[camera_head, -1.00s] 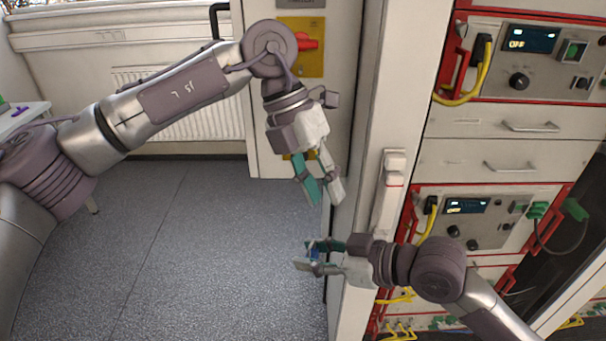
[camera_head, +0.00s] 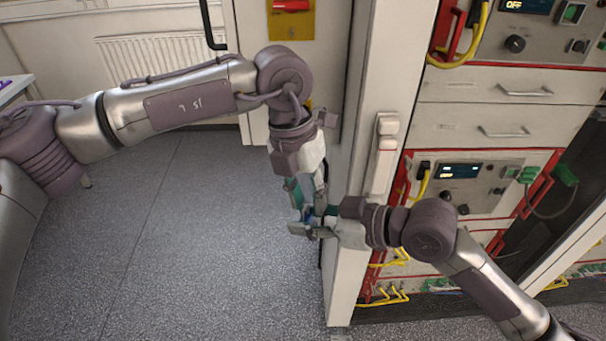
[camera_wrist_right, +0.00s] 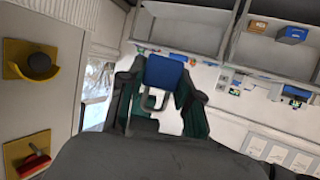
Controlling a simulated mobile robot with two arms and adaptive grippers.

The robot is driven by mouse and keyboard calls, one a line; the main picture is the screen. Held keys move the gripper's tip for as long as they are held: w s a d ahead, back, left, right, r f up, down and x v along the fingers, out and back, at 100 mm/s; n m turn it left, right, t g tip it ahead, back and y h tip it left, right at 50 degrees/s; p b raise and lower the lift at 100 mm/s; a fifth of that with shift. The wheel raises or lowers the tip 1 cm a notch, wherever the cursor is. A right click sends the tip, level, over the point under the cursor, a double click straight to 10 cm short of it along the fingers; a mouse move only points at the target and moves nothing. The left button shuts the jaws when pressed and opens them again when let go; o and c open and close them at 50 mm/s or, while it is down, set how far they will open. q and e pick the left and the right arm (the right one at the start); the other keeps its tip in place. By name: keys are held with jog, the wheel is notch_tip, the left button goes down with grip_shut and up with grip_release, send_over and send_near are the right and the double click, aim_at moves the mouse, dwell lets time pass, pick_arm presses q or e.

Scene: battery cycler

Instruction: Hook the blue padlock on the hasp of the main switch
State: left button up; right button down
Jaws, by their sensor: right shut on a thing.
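The blue padlock (camera_wrist_right: 165,72) is between the green-lined fingers of my right gripper (camera_wrist_right: 160,98). Its grey shackle (camera_wrist_right: 150,104) points toward the palm in the right wrist view. In the head view the right gripper (camera_head: 312,226) is shut on the padlock (camera_head: 307,216), which is mostly hidden. My left gripper (camera_head: 307,200) is just above it, fingers pointing down and apart; whether they touch the padlock cannot be told. The main switch (camera_head: 290,6), a red handle on a yellow plate, is at the top; it also shows in the right wrist view (camera_wrist_right: 34,163). I cannot make out its hasp.
A second yellow plate (camera_wrist_right: 18,52) with a dark knob and yellow hoop is on the same panel. The white cabinet post (camera_head: 372,130) stands close beside the right gripper. Red-framed racks with yellow cables (camera_head: 390,295) are to the right. Grey floor (camera_head: 190,250) is clear at left.

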pick_arm(q)
jog(key=shift+d+f, duration=0.1)
jog(key=shift+f, duration=0.35)
grip_shut()
grip_release()
